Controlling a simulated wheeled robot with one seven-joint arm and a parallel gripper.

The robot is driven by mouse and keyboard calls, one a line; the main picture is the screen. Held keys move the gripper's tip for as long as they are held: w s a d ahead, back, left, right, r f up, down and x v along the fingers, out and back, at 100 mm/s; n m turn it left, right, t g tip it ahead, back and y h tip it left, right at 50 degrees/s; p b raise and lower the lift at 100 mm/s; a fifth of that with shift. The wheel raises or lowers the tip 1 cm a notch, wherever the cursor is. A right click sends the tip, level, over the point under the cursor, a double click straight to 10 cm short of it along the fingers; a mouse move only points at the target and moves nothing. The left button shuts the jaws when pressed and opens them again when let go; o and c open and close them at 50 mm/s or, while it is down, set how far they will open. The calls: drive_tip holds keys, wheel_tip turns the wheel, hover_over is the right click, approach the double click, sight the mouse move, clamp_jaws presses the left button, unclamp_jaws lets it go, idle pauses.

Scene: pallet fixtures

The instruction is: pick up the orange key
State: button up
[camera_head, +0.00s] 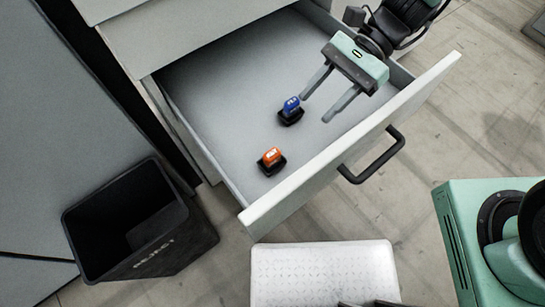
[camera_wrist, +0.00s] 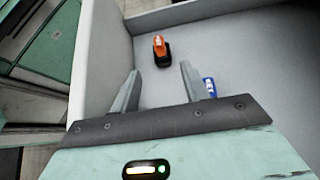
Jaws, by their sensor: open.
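The orange key (camera_head: 271,156) sits in a small black holder on the floor of the open drawer, near its front-left corner. It also shows in the wrist view (camera_wrist: 159,46), beyond and between the fingertips. A blue key (camera_head: 292,104) in a similar black holder stands farther back in the drawer, and in the wrist view it is partly hidden behind the right finger (camera_wrist: 210,86). My gripper (camera_head: 316,108) is open and empty over the right part of the drawer, to the right of the blue key and apart from the orange key. Its fingers also show in the wrist view (camera_wrist: 158,80).
The drawer's front panel (camera_head: 350,135) with a black handle (camera_head: 376,160) and its side walls rise around the keys. A black bin (camera_head: 135,222) stands at the left on the floor. A white perforated plate (camera_head: 322,272) lies at the bottom. The drawer floor is otherwise clear.

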sight(274, 152)
drive_tip(key=x, duration=1)
drive_tip(key=shift+b, duration=0.4)
drive_tip(key=shift+x, duration=2.9)
drive_tip(key=shift+s+r, duration=0.1)
drive_tip(key=shift+c, duration=0.3)
clamp_jaws()
